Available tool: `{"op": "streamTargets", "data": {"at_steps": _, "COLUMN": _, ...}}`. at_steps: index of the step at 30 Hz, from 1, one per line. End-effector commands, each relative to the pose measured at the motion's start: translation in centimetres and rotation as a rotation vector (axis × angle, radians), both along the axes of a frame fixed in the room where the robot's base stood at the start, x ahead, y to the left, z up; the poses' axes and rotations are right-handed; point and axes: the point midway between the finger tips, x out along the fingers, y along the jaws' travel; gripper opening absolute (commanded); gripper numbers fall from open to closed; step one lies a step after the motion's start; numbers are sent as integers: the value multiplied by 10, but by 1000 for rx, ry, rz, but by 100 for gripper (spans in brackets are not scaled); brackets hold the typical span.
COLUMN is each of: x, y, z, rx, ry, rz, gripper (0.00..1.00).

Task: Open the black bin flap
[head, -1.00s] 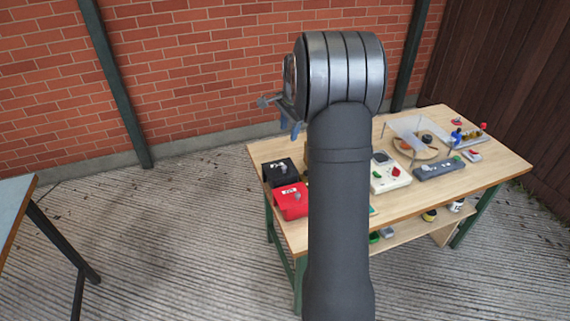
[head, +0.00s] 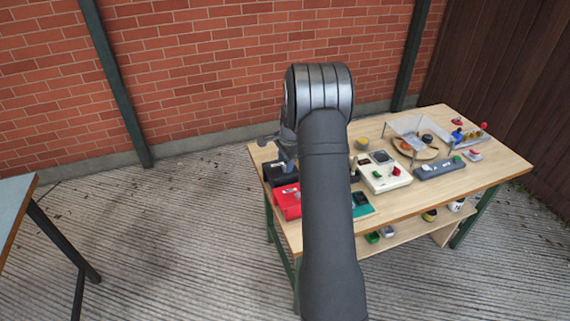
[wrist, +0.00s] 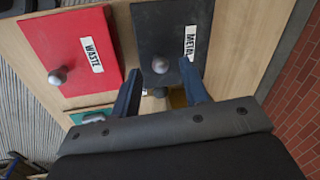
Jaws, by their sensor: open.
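The black bin (head: 279,173) stands at the left end of the wooden table, partly hidden by my gripper in the head view. In the wrist view its black flap (wrist: 172,28) has a white METAL label (wrist: 190,43) and a round grey knob (wrist: 160,65). My gripper (wrist: 158,85) is open. Its two blue-grey fingers lie to either side of the knob in the picture, and nothing is held. I cannot tell how far the fingertips are above the flap. The flap looks shut.
A red bin (head: 288,203) with a WASTE label and its own knob (wrist: 57,76) stands beside the black one. A cream control box (head: 384,176), a grey switch box (head: 440,168) and a clear cover (head: 415,128) stand farther right on the table (head: 490,175).

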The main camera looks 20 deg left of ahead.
Motion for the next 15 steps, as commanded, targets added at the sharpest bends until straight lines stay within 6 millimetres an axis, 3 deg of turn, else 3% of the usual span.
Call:
{"op": "streamTargets", "data": {"at_steps": 4, "x": 1, "y": 2, "z": -11, "rx": 0, "ry": 0, "rz": 0, "gripper": 41}}
{"op": "streamTargets", "data": {"at_steps": 13, "x": 1, "y": 2, "z": -14, "rx": 0, "ry": 0, "rz": 1, "gripper": 41}}
{"op": "streamTargets", "data": {"at_steps": 15, "x": 1, "y": 2, "z": -14, "rx": 0, "ry": 0, "rz": 1, "gripper": 31}}
